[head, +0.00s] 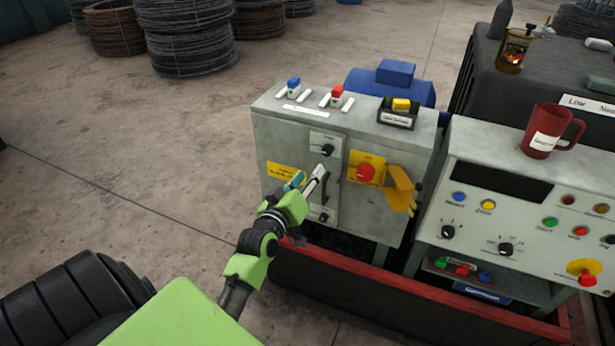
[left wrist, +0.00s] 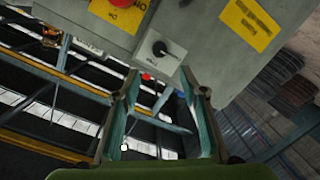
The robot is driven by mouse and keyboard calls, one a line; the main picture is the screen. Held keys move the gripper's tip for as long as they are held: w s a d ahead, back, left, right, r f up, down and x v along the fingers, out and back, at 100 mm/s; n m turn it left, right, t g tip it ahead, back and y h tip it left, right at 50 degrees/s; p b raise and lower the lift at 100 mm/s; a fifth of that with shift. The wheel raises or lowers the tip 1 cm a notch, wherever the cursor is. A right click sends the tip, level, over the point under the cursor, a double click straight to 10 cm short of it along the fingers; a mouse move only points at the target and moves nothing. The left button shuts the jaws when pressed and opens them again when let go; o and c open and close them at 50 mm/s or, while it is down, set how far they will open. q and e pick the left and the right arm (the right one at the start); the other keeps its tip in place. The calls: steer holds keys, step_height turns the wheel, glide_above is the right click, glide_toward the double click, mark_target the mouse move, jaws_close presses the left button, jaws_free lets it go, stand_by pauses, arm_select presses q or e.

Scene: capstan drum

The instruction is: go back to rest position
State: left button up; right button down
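My left gripper (head: 297,181) reaches up in front of the grey control box (head: 275,140), close to the white-and-black lever (head: 318,178) on its front. Its two teal fingers stand apart in the left wrist view (left wrist: 162,76), with nothing held between them. I cannot tell from the head view whether a finger touches the lever. My right gripper does not show.
A red emergency button (head: 365,173) and yellow gloves (head: 400,190) are right of the lever. A second control panel (head: 475,155) with a dark red mug (head: 552,130) stands farther right. A red-edged trough (head: 380,270) lies below. Concrete floor (head: 130,150) on the left is clear.

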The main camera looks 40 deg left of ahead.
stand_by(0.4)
arm_select(q)
steer(key=s+d+f+m+g+h+b, duration=0.1)
steer(key=s+d+f+m+g, duration=0.15)
steer(key=f, duration=0.95)
steer(key=s+d+f+m+g+h, duration=0.15)
steer(key=d+f, duration=0.25)
steer(key=f, duration=0.8)
steer(key=s+d+f+m+g+b, duration=0.1)
steer(key=s+d+f+g, duration=0.15)
steer(key=s+f, duration=0.4)
steer(key=s+d+f+m+g, duration=0.1)
steer(key=s+d+f+g, duration=0.2)
steer(key=f, duration=0.6)
steer(key=s+d+f+m+g, duration=0.1)
steer(key=s+f, duration=0.5)
steer(key=s, duration=0.6)
steer(key=s+d+f+m+g+h+b, duration=0.1)
steer(key=s+d+f+m+g, duration=0.1)
steer(key=s+f, duration=0.5)
steer(key=s+d+f+m+g, duration=0.1)
steer(key=s+f+m+g, duration=0.2)
steer(key=s, duration=1.4)
step_height(320, 180, down, 4)
steer(key=shift+d+r+b, duration=0.15)
steer(key=shift+d+b, duration=0.1)
steer(key=shift+b, duration=0.05)
steer(key=shift+o, duration=0.4)
steer(key=shift+w, duration=0.15)
